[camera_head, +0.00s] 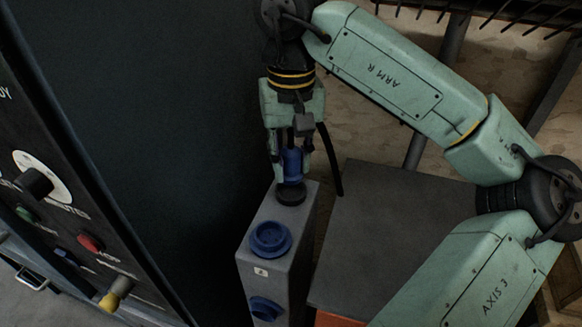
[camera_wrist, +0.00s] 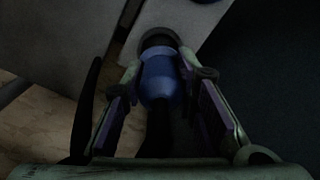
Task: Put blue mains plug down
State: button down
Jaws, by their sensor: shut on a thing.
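The blue mains plug (camera_head: 291,163) is upright between the fingers of my gripper (camera_head: 290,172), which is shut on it. Its lower end is at a dark round ring (camera_head: 291,193) on the top of a grey box (camera_head: 310,215). I cannot tell whether it is seated in the ring or just above it.
The grey box also carries a blue round socket (camera_head: 270,238) on top and another blue socket (camera_head: 265,307) on its front. A dark panel with knobs (camera_head: 35,182) stands at left. A flat grey surface (camera_head: 385,235) lies right of the box.

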aim_at(291, 133)
notch_tip(291, 133, down, 3)
jog(key=shift+r+p, duration=0.1)
jog(key=shift+p, duration=0.55)
jog(key=shift+f, duration=0.35)
jog(key=shift+f, duration=0.1)
jog(key=shift+f+b, duration=0.15)
jog(key=shift+b, duration=0.2)
jog(key=c, duration=1.3)
grip_release()
jog(key=shift+r+b, duration=0.3)
jog(key=shift+r, duration=3.7)
